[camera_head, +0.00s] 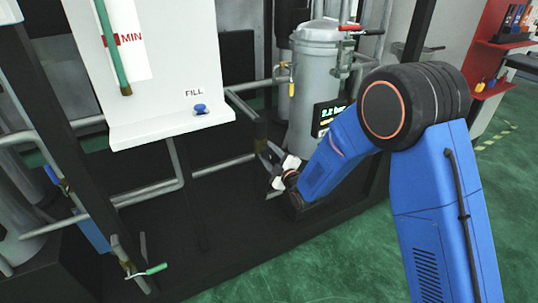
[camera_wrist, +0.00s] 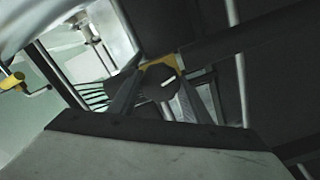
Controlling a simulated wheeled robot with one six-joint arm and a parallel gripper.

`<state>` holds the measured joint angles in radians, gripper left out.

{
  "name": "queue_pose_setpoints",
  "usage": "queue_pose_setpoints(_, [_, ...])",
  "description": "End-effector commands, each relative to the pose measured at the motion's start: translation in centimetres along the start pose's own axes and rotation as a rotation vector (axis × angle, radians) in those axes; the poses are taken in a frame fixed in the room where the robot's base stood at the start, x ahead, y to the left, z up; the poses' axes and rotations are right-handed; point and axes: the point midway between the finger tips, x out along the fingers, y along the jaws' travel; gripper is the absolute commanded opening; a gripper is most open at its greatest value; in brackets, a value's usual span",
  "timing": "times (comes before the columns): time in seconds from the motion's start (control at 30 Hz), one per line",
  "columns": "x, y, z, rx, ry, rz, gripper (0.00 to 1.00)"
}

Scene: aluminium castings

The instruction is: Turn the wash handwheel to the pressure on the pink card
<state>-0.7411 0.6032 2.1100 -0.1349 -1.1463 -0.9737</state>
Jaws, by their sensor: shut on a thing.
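My gripper (camera_head: 270,160) reaches low beside the grey filter vessel (camera_head: 313,75), its white and dark fingers near a pipe. In the wrist view my gripper (camera_wrist: 160,100) is shut on a dark round handwheel (camera_wrist: 163,82) with a white pointer mark, set before a yellow plate (camera_wrist: 178,62). In the head view the handwheel is hidden by the fingers. A small display (camera_head: 331,114) on the vessel shows green digits like "2.2 bar", partly cut off by my arm. No pink card shows.
A white panel (camera_head: 160,70) carries a blue FILL knob (camera_head: 200,108) and a red MIN mark (camera_head: 125,39). Pipes (camera_head: 150,195) run behind my gripper. A green-handled valve (camera_head: 147,271) is low left. Green floor (camera_head: 330,265) is clear in front.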

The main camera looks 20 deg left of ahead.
Motion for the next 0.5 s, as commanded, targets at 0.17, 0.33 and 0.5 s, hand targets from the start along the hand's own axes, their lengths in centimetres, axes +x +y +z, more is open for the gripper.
queue_pose_setpoints(0.17, [-0.04, -0.12, 0.00, -0.144, 0.000, -0.002, 0.21])
queue_pose_setpoints(0.33, [-0.04, -0.16, -0.01, -0.253, 0.000, -0.002, 0.21])
queue_pose_setpoints(0.5, [-0.05, -0.18, 0.00, -0.328, 0.000, -0.002, 0.21])
